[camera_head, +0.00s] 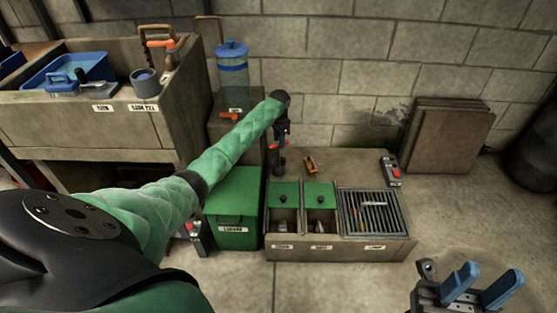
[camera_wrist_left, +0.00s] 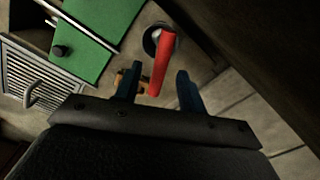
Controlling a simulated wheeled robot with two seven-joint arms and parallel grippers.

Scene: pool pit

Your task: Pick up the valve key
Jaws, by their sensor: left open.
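A red bar on a round grey base stands between the fingers in the left wrist view; I take it for the valve key (camera_wrist_left: 161,62). In the head view its red handle (camera_head: 277,146) shows above a dark stem, at the back left of the low bench. My left gripper (camera_head: 281,129) is above it, pointing down. In the wrist view the left gripper's blue fingers (camera_wrist_left: 157,91) are open, on either side of the red bar, with gaps visible. My right gripper (camera_head: 481,287) is open and empty at the lower right of the head view.
The low bench (camera_head: 341,253) holds two green-lidded compartments, a grate (camera_head: 373,214), a brown bracket (camera_head: 310,164) and a grey-red device (camera_head: 391,170). A green box (camera_head: 233,209) stands left of it. Brown panels (camera_head: 447,136) lean on the wall.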

